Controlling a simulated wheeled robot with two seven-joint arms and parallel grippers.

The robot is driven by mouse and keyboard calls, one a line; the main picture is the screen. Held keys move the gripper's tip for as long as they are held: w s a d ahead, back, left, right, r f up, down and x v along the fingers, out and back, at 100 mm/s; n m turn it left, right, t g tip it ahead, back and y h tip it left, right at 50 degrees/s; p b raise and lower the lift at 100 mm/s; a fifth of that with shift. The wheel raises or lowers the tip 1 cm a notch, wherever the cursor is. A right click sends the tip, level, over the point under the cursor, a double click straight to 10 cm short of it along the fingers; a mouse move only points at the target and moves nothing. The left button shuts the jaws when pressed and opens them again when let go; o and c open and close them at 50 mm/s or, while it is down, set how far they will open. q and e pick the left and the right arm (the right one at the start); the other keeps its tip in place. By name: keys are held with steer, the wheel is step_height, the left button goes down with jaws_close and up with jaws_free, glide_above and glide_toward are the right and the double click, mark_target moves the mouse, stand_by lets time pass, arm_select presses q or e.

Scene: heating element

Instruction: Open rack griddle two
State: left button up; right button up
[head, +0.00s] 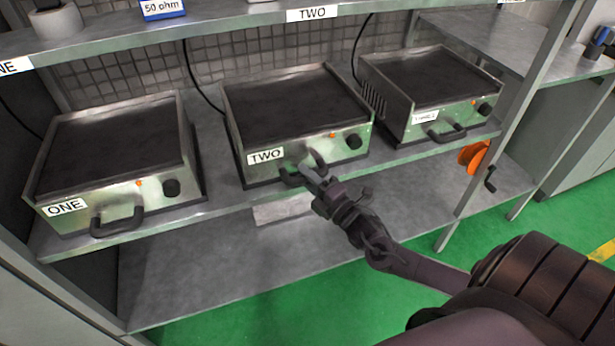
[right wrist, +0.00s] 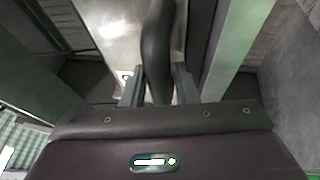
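Griddle two (head: 290,105) sits in the middle of the rack shelf, with a dark flat top, a steel front and a label reading TWO. Its dark curved front handle (head: 318,160) is partly hidden by my right gripper (head: 305,176). In the right wrist view, the handle (right wrist: 158,45) passes between the two fingers of my right gripper (right wrist: 160,85). The fingers stand apart on either side of it, with narrow gaps seeming to show near the fingertips. My left gripper is not in view.
Griddle one (head: 115,145) stands at left and griddle three (head: 430,85) at right on the same shelf. A rack post (head: 500,130) and an orange object (head: 473,157) are right of my gripper. The lower shelf (head: 230,265) is mostly bare; the green floor (head: 300,320) is clear.

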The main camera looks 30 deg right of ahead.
jaws_close()
steer(key=shift+s+a+p, duration=0.1)
steer(key=shift+s+p, duration=0.35)
steer(key=s+a+p, duration=0.4)
steer(key=s+p, duration=0.4)
steer(key=s, duration=0.9)
steer(key=shift+s, duration=0.4)
steer(key=shift+a, duration=0.1)
steer(key=shift+o, duration=1.9)
jaws_free()
